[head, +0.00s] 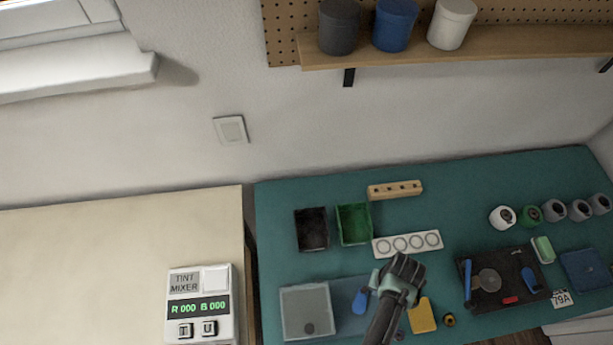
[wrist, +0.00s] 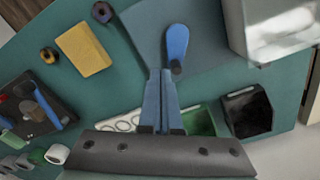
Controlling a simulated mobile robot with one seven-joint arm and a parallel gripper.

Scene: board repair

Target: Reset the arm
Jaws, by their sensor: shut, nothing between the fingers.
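My gripper (head: 402,272) is over the teal workbench (head: 460,215), in front of the white strip with round holes (head: 407,244) in the head view. In the wrist view its two blue fingers (wrist: 160,78) are together with nothing between them. In the wrist view a blue-handled tool (wrist: 177,45) lies just beyond the fingertips; how far below them I cannot tell. My arm hides part of the bench in the head view.
A yellow block (head: 422,315) lies right of my arm. A clear box (head: 306,310), black bin (head: 312,229) and green bin (head: 353,223) stand left. A dark tray (head: 496,290) with tools and several small pots are right. A tint mixer (head: 200,303) stands on the pale table (head: 110,250).

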